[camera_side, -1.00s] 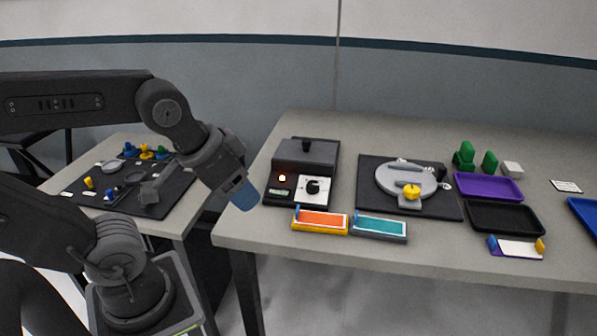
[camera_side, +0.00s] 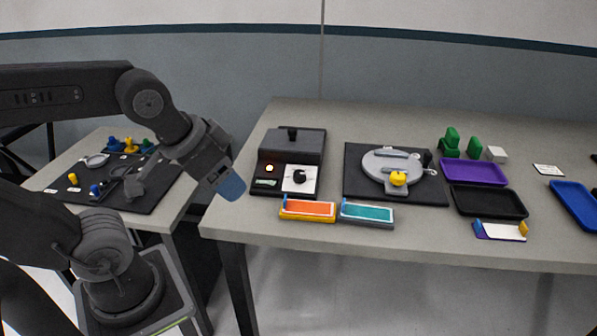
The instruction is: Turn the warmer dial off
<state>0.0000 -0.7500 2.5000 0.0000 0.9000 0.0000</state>
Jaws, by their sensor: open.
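The warmer (camera_side: 300,142) is a dark box with a black-knobbed lid at the left of the main table. Its dial (camera_side: 300,176) is a black knob on a white square plate on the front panel. An orange light (camera_side: 269,168) glows on the panel, left of the dial. The dial's markings are too small to read. My gripper (camera_side: 230,187) has a blue tip and hangs left of the warmer, near the table's left edge. It is open, touches nothing and appears empty. Its far finger is not clearly visible.
An orange tray (camera_side: 307,218) and a teal tray (camera_side: 367,222) lie in front of the warmer. A black mat (camera_side: 365,186) with a round grey fixture (camera_side: 392,160) is to the right. Purple, black and blue trays lie farther right. A side table (camera_side: 185,205) stands left, behind my arm.

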